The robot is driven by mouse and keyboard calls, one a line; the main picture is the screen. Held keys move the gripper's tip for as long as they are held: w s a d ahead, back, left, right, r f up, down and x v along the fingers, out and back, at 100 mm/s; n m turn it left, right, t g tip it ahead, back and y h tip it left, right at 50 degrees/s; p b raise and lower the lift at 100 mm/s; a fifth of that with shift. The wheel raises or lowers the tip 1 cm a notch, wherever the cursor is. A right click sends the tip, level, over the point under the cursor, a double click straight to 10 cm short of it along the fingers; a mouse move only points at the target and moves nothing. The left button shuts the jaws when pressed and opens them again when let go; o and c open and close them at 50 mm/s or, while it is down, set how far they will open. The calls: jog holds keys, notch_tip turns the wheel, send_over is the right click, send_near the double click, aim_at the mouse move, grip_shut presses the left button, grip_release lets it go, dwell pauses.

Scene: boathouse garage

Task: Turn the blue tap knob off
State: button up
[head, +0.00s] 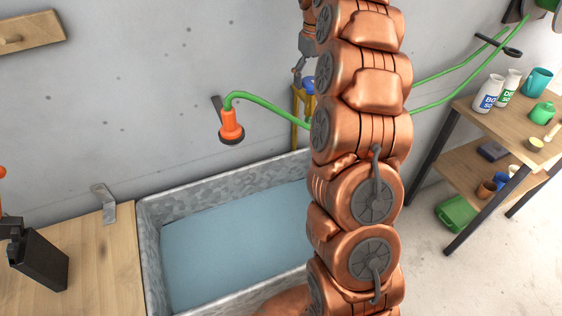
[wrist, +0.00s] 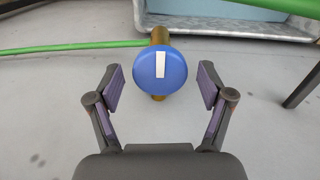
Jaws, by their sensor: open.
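The blue tap knob (wrist: 172,80) is round with a white bar mark, which stands upright in the wrist view. It sits on a brass pipe (wrist: 159,35). In the head view the knob (head: 309,86) shows only partly, beside my arm. My gripper (wrist: 161,80) is open, with one finger on each side of the knob. Gaps show between both fingers and the knob, and I see no contact. In the head view my gripper (head: 298,74) is small and partly hidden by my arm.
A metal trough (head: 150,225) of bluish water stands below the tap. A green hose (head: 268,106) runs along the wall to an orange nozzle (head: 231,122). A wooden shelf (head: 480,112) with bottles and mugs stands right; a wooden bench (head: 100,255) is left.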

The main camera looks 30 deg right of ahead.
aim_at(312, 80)
jog(key=shift+n+p, duration=1.1)
jog(key=shift+p, duration=0.1)
jog(key=shift+r+b, duration=0.15)
jog(key=shift+b, duration=0.2)
jog(key=shift+r+b, duration=0.9)
jog(key=shift+r, duration=1.45)
jog(key=shift+r+p, duration=0.7)
jog(key=shift+r, duration=0.75)
jog(key=s+a+f+b, duration=0.3)
jog(key=s+a+f, duration=0.3)
jog(key=s+a, duration=0.4)
jog(key=s+a+f+g+b, duration=0.1)
jog(key=s+a+f+b, duration=0.3)
jog(key=s+a+f, duration=0.3)
jog(key=shift+s+a+b, duration=0.3)
jog(key=shift+s+a, duration=1.9)
jog(key=shift+s, duration=0.2)
